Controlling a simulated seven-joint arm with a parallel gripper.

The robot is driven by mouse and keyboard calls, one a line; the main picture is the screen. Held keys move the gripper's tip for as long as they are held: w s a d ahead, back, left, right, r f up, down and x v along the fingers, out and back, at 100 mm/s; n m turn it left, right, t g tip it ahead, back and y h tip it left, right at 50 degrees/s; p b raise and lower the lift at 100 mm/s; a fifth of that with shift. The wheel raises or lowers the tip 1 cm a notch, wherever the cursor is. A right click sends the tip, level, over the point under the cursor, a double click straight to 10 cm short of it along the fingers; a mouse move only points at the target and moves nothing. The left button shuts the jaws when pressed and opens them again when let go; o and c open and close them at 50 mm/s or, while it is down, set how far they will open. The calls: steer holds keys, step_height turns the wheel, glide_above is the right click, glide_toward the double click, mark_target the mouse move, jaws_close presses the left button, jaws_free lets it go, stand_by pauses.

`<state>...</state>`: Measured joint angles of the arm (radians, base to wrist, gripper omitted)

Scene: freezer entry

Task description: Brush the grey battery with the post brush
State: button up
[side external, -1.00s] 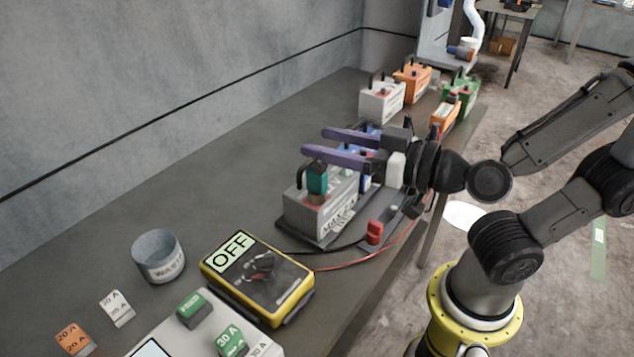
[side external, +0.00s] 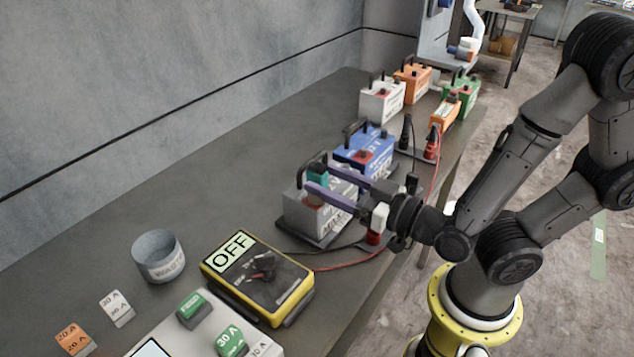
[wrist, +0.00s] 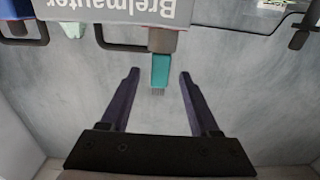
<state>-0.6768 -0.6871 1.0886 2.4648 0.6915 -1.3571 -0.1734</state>
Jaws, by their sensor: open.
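The grey battery (side external: 318,212) sits on a dark base near the front of the bench, with a black handle on top. A teal post brush (side external: 317,177) with a brownish lower part stands at its top, partly hidden by my fingers. In the wrist view the teal brush (wrist: 160,70) with short bristles shows between the two purple fingertips, with gaps on both sides. My gripper (side external: 308,177) is open, reaching over the grey battery from the right with its fingers about the brush. I cannot tell whether a finger touches it.
A blue battery (side external: 362,155) stands just behind. Black (side external: 406,132) and red (side external: 432,142) clamps stand right of it. A yellow tester (side external: 258,278) reading OFF and a waste bin (side external: 158,256) are in front. Several other batteries stand at the back. The bench's left side is clear.

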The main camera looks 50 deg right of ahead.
steer(key=shift+w, duration=2.9)
jaws_close()
